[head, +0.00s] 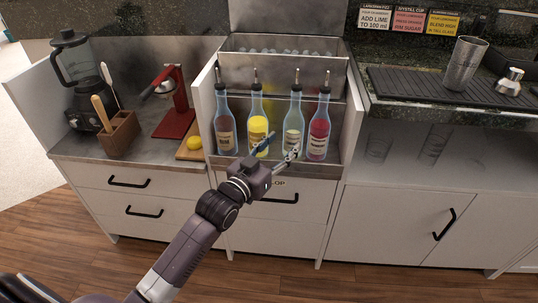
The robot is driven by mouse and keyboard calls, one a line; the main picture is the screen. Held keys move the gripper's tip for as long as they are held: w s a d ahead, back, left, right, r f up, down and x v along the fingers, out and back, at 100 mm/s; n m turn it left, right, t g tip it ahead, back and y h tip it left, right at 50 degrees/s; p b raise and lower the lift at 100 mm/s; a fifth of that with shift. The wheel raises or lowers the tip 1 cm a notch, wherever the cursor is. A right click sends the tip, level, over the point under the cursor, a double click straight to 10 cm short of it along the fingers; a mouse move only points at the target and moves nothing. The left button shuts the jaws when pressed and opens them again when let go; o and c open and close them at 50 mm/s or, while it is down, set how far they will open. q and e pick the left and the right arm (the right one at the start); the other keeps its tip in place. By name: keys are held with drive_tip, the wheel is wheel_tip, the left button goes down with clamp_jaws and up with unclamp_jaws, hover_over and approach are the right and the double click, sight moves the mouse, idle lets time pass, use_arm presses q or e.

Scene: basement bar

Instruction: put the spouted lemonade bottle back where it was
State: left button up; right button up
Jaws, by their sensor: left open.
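The spouted lemonade bottle appears to be the bottle with yellow liquid (257,122). It stands upright, second from the left in a row of spouted bottles in the steel rail (221,161). My left gripper (281,147) is open in front of the row, between the yellow bottle and the clear bottle (293,121). One finger overlaps the lower part of the yellow bottle in the picture. I cannot tell whether it touches. The gripper holds nothing that I can see. My right gripper is not in view.
A brown-labelled bottle (225,126) stands at the row's left end, a red bottle (319,126) at its right. An ice bin (290,44) lies behind. Left are a red press (177,110), a lemon (194,143) and a blender (78,70). A shaker (463,66) stands right.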

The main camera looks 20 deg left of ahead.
use_arm(q)
drive_tip(key=s+f+g+y, duration=0.1)
drive_tip(key=s+f+g, duration=0.3)
drive_tip(key=s+f, duration=0.3)
drive_tip(key=s+f+g+y, duration=0.1)
drive_tip(key=s+f+g, duration=0.4)
drive_tip(key=s, duration=1.2)
drive_tip(key=s+f+g+y, duration=0.1)
drive_tip(key=s+f+g, duration=0.4)
drive_tip(key=s+f, duration=0.6)
drive_tip(key=shift+s+d+f+p, duration=0.2)
drive_tip(key=shift+s+d+p, duration=0.2)
drive_tip(key=shift+s+d, duration=0.1)
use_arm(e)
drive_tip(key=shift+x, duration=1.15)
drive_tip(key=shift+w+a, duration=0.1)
